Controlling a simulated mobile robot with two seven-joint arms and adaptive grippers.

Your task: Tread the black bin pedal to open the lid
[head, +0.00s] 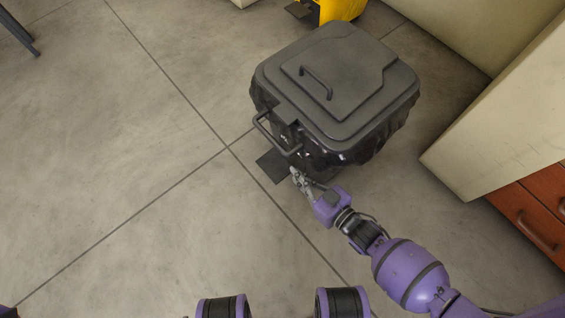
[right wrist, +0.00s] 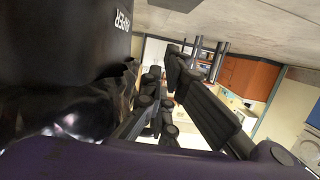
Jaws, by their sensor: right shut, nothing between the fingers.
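The black bin (head: 335,88) stands on the floor, its lid closed flat with a handle on top. Its dark pedal (head: 272,166) lies low at the bin's front left, beneath a front bar handle (head: 268,132). My right gripper (head: 294,172) is shut and empty. In the head view its tips are just right of the visible pedal plate, by the bin's lower front; contact cannot be told. In the right wrist view the bin's dark side (right wrist: 60,45) fills the left, close beside the gripper fingers (right wrist: 172,85). My left gripper is not in view.
A yellow bin (head: 341,10) with its own pedal stands behind. A pale cabinet with orange-red drawers (head: 532,222) is to the right, near my right arm.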

